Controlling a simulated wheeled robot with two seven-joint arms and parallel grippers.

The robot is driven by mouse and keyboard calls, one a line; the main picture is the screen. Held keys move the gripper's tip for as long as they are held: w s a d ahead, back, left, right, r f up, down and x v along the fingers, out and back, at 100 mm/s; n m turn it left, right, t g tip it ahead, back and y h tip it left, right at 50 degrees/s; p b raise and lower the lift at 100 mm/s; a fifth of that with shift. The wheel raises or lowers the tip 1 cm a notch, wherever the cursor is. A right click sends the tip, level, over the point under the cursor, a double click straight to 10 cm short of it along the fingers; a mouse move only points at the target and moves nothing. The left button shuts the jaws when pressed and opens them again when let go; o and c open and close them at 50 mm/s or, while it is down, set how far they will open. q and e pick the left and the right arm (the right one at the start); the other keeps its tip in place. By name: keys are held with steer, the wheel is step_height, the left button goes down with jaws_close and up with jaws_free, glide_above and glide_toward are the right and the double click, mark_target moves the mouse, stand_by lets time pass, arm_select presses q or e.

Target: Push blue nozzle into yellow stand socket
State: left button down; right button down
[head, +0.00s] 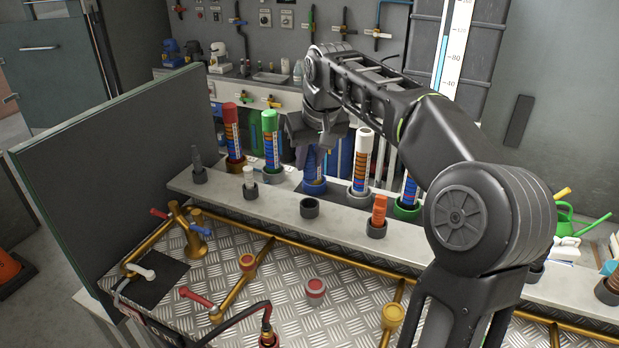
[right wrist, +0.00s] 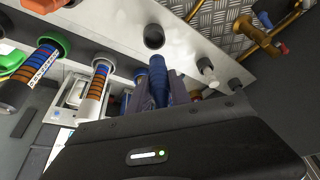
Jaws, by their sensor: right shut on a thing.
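The dark blue nozzle (right wrist: 158,72) shows in the right wrist view between the two fingers of my right gripper (right wrist: 162,92), which is shut on it. In the head view my right gripper (head: 314,140) hangs over the back row of the pale shelf, above a blue ring base (head: 314,187), and the nozzle cannot be told apart there. An empty dark socket (head: 309,208) is in the shelf in front of it; it also shows near the nozzle's end in the wrist view (right wrist: 154,37). My left gripper is out of view.
A green tube (head: 270,135) and a white tube (head: 363,155) stand on either side of my right gripper. Small grey, white and orange nozzles (head: 379,210) sit in front sockets. Yellow pipes cross the patterned metal table (head: 340,270). A dark panel (head: 120,165) stands at left.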

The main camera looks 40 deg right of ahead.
steer(key=shift+r, duration=0.65)
